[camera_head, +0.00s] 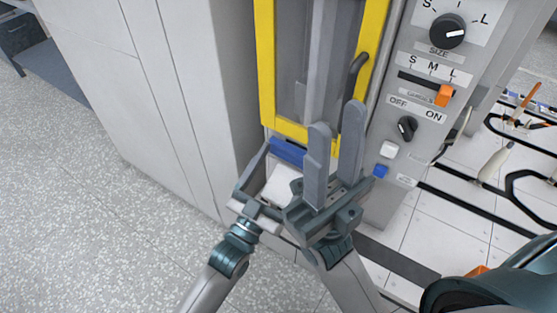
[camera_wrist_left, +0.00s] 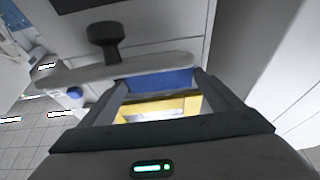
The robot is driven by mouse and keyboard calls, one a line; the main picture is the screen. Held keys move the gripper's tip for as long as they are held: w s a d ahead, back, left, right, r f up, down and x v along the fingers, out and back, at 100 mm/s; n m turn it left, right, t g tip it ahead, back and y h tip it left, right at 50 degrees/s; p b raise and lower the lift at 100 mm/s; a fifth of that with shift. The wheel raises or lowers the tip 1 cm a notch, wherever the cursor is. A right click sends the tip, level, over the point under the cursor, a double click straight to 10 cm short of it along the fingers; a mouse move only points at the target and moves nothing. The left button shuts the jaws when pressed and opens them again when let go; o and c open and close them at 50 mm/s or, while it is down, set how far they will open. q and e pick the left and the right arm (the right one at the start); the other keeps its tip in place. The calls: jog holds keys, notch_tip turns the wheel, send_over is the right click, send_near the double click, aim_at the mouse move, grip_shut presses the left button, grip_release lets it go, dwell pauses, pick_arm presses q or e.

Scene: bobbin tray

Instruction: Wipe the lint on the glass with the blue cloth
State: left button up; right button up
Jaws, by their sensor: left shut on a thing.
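The blue cloth (camera_head: 288,151) is pinched in my left gripper (camera_head: 282,160), at the lower edge of the yellow-framed window. In the left wrist view the blue cloth (camera_wrist_left: 160,80) spans between the two fingertips, with yellow frame showing beside it. The glass (camera_head: 289,50) sits inside the yellow frame (camera_head: 268,85); my right gripper covers part of it. I cannot make out any lint on the visible glass. My right gripper (camera_head: 337,118) is open and empty, its long grey fingers in front of the frame and hiding part of my left gripper.
A dark handle (camera_head: 357,72) stands on the frame's right side. The control panel to the right carries a size knob (camera_head: 448,31), an orange slider (camera_head: 444,95) and an OFF/ON knob (camera_head: 407,128). Speckled floor (camera_head: 130,220) lies clear at the left.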

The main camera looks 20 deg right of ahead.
pick_arm(q)
jog(key=shift+s+d, duration=0.4)
jog(key=shift+s, duration=0.2)
jog(key=shift+s+d+p, duration=0.65)
jog(key=shift+s+d, duration=0.45)
jog(key=shift+s, duration=0.1)
jog(key=shift+s+d, duration=0.1)
jog(key=shift+s+d+p, duration=0.25)
jog(key=shift+s+d, duration=0.2)
jog(key=shift+s, duration=0.15)
jog(key=shift+s+d+p, duration=0.25)
jog(key=shift+s+d, duration=0.15)
jog(key=shift+s, duration=0.2)
